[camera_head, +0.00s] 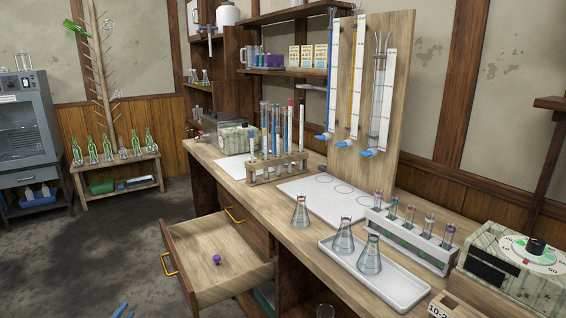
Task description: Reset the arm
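My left gripper (124,311) shows only as blue fingertips at the bottom edge, over the dark floor left of the open drawer (215,250). The two tips stand a little apart with nothing visible between them; the rest of the gripper and arm is cut off. It touches nothing that I can see. My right gripper is not in view.
The wooden bench holds a test tube rack (277,170), a white tray (395,290) with flasks, a vial rack (408,240) and a dial device (515,268). Floor at left is clear.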

